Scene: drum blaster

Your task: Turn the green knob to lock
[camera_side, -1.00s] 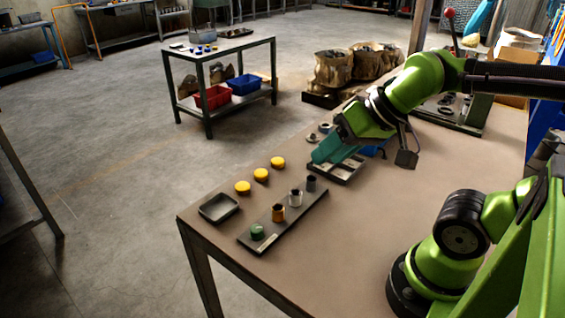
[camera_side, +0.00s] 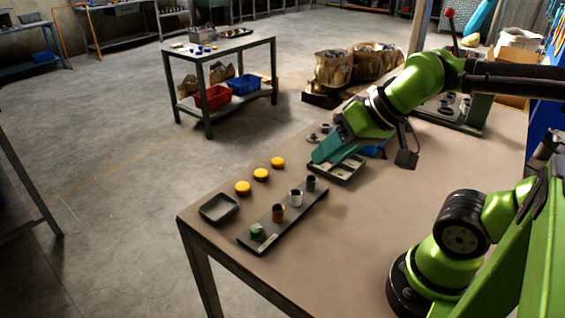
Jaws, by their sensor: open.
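The green knob (camera_side: 257,230) sits at the near left end of a dark strip-shaped panel (camera_side: 284,220) on the table. My gripper (camera_side: 323,160), with teal fingers, is open and held above the table, up and to the right of the panel's far end. It is well apart from the green knob, and no object shows between its fingers. The fingertips partly hide a tray (camera_side: 347,172) below them. The knob's turned position is too small to tell.
The tabletop (camera_side: 345,235) right of the panel is clear.

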